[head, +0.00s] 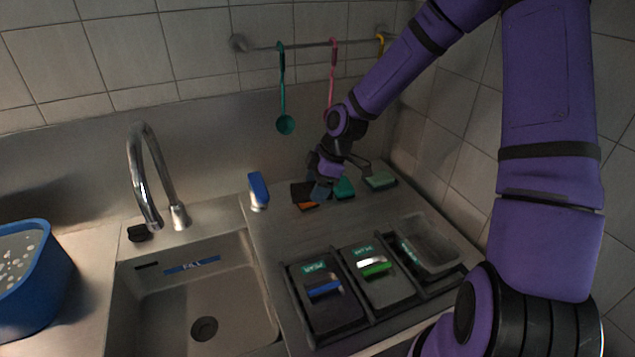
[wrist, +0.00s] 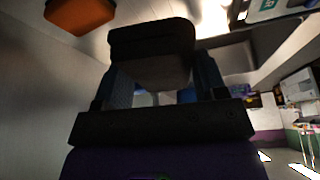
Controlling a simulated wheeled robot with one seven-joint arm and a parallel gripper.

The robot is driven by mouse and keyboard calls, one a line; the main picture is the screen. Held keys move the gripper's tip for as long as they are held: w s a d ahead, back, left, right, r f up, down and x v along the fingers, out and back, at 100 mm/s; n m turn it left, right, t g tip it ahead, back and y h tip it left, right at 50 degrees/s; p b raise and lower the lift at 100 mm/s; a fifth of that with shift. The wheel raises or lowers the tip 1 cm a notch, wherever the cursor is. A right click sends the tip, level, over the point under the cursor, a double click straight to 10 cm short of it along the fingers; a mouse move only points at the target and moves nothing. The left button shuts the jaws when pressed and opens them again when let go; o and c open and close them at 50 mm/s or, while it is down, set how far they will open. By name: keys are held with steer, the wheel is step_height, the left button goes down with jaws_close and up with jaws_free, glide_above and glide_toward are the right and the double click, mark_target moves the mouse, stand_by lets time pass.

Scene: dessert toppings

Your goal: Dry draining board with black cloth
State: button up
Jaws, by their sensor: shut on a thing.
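The metal draining board (head: 265,222) lies right of the sink. My gripper (head: 320,190) is low over its back part, among several coloured pads. In the wrist view my gripper (wrist: 152,88) is shut on a thick, dark, folded block (wrist: 150,45), which looks like the black cloth. An orange pad (head: 307,205) is just left of the gripper, and it also shows in the wrist view (wrist: 80,14). A teal pad (head: 345,187) and a grey-green pad (head: 380,180) lie to the right. Whether the cloth touches the board cannot be told.
A rack of labelled trays (head: 325,300) fills the board's front right. The sink (head: 205,290) with its tap (head: 145,165) is left. A blue-topped item (head: 258,190) stands at the back. A teal ladle (head: 285,123) hangs above. A blue tub (head: 40,290) is far left.

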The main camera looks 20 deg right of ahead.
steer(key=shift+s+a+r+n+g, duration=0.1)
steer(key=shift+s+r+n+g, duration=0.25)
steer(key=shift+n, duration=0.25)
steer(key=shift+s+r+n+g, duration=0.2)
steer(key=shift+r+n, duration=0.25)
steer(key=shift+n, duration=0.15)
steer(key=shift+f, duration=3.45)
